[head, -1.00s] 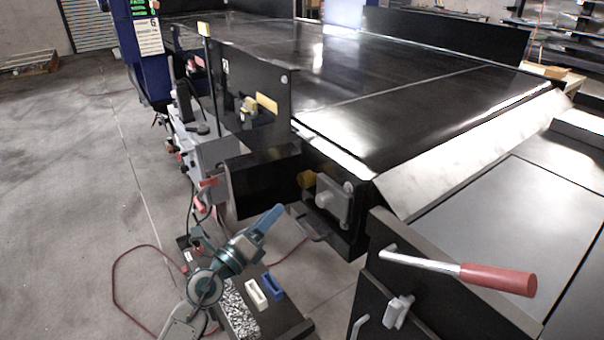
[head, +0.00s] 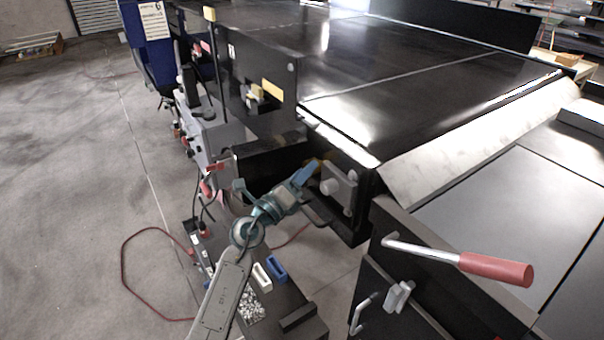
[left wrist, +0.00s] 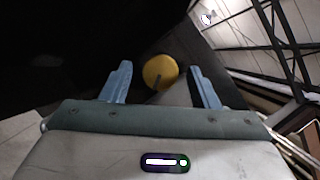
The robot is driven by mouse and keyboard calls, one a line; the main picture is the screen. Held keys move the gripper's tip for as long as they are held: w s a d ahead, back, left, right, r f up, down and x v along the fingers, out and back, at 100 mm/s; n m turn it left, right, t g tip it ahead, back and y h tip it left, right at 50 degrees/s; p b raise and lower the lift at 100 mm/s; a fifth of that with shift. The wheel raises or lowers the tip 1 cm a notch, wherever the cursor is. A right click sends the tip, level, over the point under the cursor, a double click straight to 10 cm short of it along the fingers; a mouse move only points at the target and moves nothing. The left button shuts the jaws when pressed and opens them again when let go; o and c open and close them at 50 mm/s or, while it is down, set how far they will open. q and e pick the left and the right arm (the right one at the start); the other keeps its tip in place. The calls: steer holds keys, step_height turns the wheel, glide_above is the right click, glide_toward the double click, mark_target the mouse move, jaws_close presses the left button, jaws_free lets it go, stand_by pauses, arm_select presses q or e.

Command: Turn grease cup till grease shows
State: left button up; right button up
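The grease cup looks to be the round yellow cap (left wrist: 160,71) in the left wrist view. It sits between and beyond the two blue fingers of my left gripper (left wrist: 163,85), which are apart with a gap on both sides. A dark thin mark lies across the cap's lower edge. In the head view the yellow part (head: 314,165) shows only a little, behind my left gripper (head: 308,172), beside a grey bearing block (head: 340,188) at the conveyor's near corner. No grease can be made out. My right gripper is not in view.
The black conveyor belt (head: 400,70) runs to the back. A lever with a red grip (head: 495,269) stands on the right. Below my left arm is a dark tray (head: 285,295) with white and blue blocks. A red cable (head: 128,262) lies on the floor.

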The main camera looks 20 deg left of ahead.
arm_select(q)
steer(key=c, duration=0.8)
arm_select(e)
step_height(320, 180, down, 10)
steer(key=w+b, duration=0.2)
steer(key=b, duration=0.9)
arm_select(q)
steer(key=shift+w+a+f+m+g+h+b, duration=0.15)
steer(key=shift+m+h+b, duration=0.2)
steer(key=shift+m+h, duration=0.95)
steer(key=shift+s+d+r+m+g+h+b, duration=0.15)
steer(key=shift+m+h+b, duration=0.25)
steer(key=shift+m, duration=1.75)
steer(key=shift+w+a+f+m+g+h+b, duration=0.1)
steer(key=shift+a+f+m+g+h+b, duration=0.2)
steer(key=shift+m+h, duration=1)
steer(key=shift+c, duration=0.2)
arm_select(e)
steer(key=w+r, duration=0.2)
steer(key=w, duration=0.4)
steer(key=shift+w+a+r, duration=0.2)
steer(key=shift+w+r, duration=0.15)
arm_select(q)
steer(key=shift+d+r+m+y, duration=0.15)
steer(key=shift+m+y, duration=0.3)
steer(key=shift+y, duration=0.05)
steer(key=o, duration=1)
